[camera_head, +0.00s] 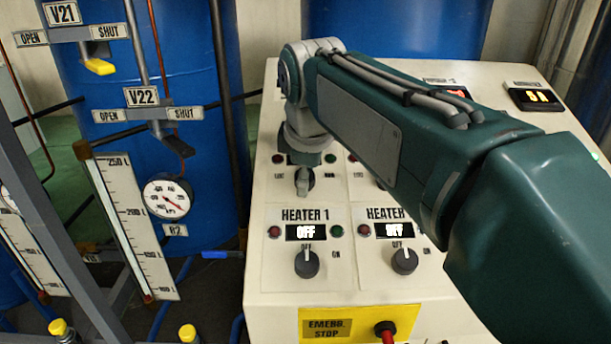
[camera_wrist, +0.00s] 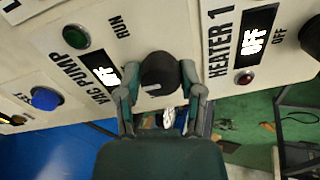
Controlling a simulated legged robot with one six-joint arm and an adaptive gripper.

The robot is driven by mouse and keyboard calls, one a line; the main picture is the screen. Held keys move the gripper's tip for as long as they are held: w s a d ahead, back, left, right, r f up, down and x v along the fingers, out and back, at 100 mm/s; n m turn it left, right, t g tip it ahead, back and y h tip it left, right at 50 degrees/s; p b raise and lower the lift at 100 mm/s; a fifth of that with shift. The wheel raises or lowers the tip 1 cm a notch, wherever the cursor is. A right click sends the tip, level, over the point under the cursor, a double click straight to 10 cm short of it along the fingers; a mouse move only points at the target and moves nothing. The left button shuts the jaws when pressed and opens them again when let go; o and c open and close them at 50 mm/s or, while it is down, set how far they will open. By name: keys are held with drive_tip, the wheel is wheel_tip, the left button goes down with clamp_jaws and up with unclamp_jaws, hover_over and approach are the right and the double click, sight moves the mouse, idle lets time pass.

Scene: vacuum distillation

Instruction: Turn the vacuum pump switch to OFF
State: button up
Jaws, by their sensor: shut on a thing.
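The vacuum pump switch is a black round knob (camera_wrist: 158,72) beside the VAC PUMP label (camera_wrist: 78,80) in the wrist view. My gripper (camera_wrist: 160,92) has a finger on each side of this knob and is shut on it. The small pump display (camera_wrist: 105,75) shows white text that looks like OFF. A green lamp (camera_wrist: 76,36) sits near the RUN mark. In the head view my gripper (camera_head: 303,180) is on the panel just above HEATER 1, and it hides most of the pump switch there. The knob's pointer direction is hard to tell.
The HEATER 1 knob (camera_head: 306,263) and second heater knob (camera_head: 404,260) are below on the white console (camera_head: 275,300), both displays reading OFF. A red emergency stop (camera_head: 385,330) sits at the front. Blue tanks, gauges and valves stand left.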

drive_tip(key=shift+f, duration=0.15)
idle(0.3)
drive_tip(key=o, duration=1.2)
drive_tip(key=shift+c, duration=0.2)
drive_tip(key=v, duration=1.2)
drive_tip(key=shift+a, duration=0.15)
drive_tip(key=shift+w, duration=0.1)
